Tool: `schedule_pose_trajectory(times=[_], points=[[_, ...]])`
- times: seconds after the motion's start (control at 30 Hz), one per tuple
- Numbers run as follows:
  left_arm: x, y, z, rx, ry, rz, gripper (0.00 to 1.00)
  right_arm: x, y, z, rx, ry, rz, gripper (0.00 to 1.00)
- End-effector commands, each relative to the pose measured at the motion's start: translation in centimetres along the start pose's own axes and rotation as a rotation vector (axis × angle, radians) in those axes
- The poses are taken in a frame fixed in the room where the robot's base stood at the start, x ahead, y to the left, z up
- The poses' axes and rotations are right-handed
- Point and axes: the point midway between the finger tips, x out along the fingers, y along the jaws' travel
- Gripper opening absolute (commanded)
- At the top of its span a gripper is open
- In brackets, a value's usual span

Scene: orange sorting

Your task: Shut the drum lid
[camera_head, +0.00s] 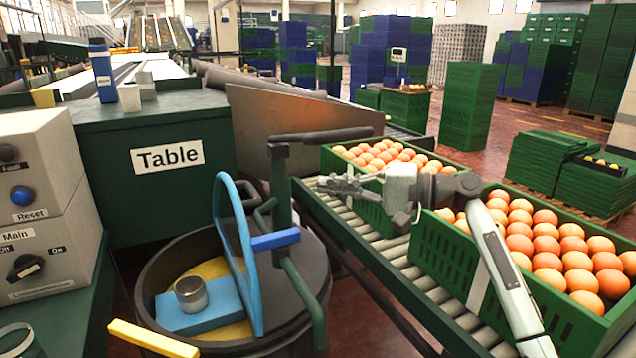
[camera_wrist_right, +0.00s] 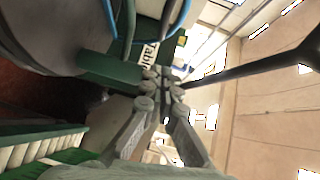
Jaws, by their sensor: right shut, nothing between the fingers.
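The dark drum (camera_head: 150,268) stands at the lower middle of the head view. Its light-blue-rimmed lid (camera_head: 238,250) stands upright, nearly edge-on, so the left part of the drum is uncovered. Inside are a metal cup (camera_head: 191,294), a light-blue slab (camera_head: 228,310) and yellow material. My right gripper (camera_head: 325,184) is shut and empty, to the right of the lid and apart from it, above the conveyor. In the right wrist view, the gripper's fingers (camera_wrist_right: 164,84) are together, and the drum (camera_wrist_right: 65,40) is at upper left. My left gripper is not in view.
A dark green post (camera_head: 281,185) with a black crossbar rises beside the lid. Green crates of oranges (camera_head: 450,262) stand on the roller conveyor (camera_head: 400,275) at right. A table (camera_head: 160,195) and grey control boxes (camera_head: 40,200) are at left. A yellow bar (camera_head: 150,340) lies at the drum's front.

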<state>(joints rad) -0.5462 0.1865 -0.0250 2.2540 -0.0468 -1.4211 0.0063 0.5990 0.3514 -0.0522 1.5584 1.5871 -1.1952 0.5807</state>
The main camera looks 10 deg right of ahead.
Motion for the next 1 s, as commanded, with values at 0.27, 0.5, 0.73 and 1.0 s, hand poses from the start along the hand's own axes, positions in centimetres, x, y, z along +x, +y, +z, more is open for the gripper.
schedule_pose_trajectory(times=[0.27,0.5,0.73,1.0], points=[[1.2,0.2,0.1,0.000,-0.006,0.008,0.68,6.2,-0.2,0.1,0.001,-0.002,-0.001,0.00],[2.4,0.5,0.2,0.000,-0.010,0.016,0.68,9.6,-0.1,1.7,-0.001,-0.002,0.000,0.00],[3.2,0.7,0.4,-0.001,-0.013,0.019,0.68,10.6,0.0,2.8,-0.001,0.001,0.000,0.00],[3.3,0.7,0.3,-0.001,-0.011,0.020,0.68,10.7,0.0,2.8,-0.001,0.001,0.001,0.00]])
